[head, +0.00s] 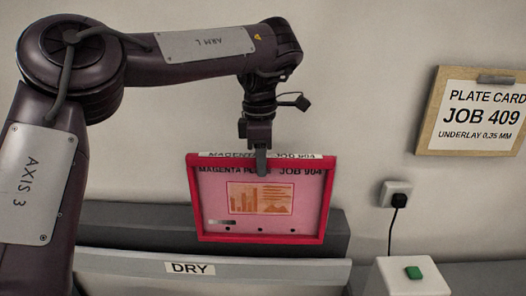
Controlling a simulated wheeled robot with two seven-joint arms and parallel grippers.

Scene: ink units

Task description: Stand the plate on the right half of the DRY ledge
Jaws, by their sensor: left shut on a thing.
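The plate (221,187) is a pink panel in a red frame, marked MAGENTA and JOB 904, with an orange printed picture at its middle. My left gripper (261,165) is shut on the plate's top edge and holds it upright. The plate is in front of the upper part of the grey DRY ledge (120,262), right of the DRY label (190,268). I cannot tell whether its lower edge touches the ledge. My right gripper is not in view.
A wood-framed plate card (480,122) reading JOB 409 hangs on the wall at right. A wall socket (396,192) with a black plug and cable is below it. A white box (405,283) with a green button (413,273) stands at the lower right.

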